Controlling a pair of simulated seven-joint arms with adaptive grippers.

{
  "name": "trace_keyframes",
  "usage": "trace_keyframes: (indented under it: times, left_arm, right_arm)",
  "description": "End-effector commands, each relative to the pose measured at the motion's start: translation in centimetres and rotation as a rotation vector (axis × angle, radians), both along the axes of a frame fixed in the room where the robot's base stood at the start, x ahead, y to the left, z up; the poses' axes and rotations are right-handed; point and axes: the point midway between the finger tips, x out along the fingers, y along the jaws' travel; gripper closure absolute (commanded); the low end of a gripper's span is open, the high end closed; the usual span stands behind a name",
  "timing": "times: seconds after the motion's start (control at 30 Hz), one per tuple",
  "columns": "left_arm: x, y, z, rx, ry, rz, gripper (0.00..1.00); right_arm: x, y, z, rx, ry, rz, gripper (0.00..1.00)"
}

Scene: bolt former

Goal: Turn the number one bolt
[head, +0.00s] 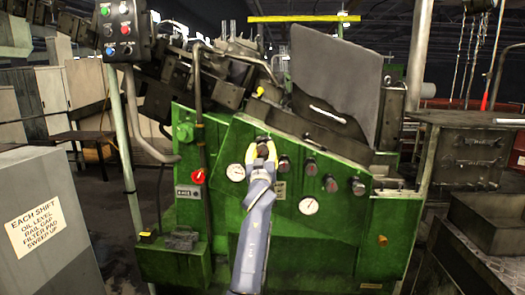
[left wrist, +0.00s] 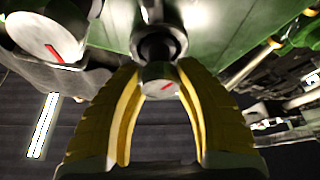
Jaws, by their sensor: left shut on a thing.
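The green bolt former (head: 355,235) has a row of several dark, round-faced bolts or knobs on its sloping front. My left gripper (head: 264,153) has yellow fingers and is at the leftmost, uppermost bolt (head: 262,140) of the row, partly covering it. In the left wrist view, the gripper (left wrist: 160,75) is shut on this bolt (left wrist: 160,82), with one finger on each side. The bolt's pale end face carries a red mark and sits on a dark collar. Another bolt (head: 284,164) is close to the right. My right gripper is not in view.
White gauges (head: 236,172) and (head: 308,206) flank my left arm on the panel. A control box (head: 122,30) stands at upper left, and a grey cabinet (head: 45,220) at lower left. A dark workbench (head: 480,150) is at the right.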

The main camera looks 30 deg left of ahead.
Motion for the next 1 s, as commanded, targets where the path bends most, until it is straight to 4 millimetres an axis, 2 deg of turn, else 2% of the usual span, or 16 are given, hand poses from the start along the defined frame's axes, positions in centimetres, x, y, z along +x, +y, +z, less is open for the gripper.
trace_keyframes:
  times: [0.23,0.7,1.0]
  left_arm:
    - [-0.09,0.08,0.28,0.018,0.003,0.0,0.95]
    - [-0.11,0.02,0.51,0.367,0.167,0.001,0.96]
    - [-0.09,-0.1,0.54,0.419,0.192,0.0,0.96]
  right_arm:
    - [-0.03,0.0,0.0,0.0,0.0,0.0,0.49]
    - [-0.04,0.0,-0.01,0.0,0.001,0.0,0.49]
    - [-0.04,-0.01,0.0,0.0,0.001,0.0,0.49]
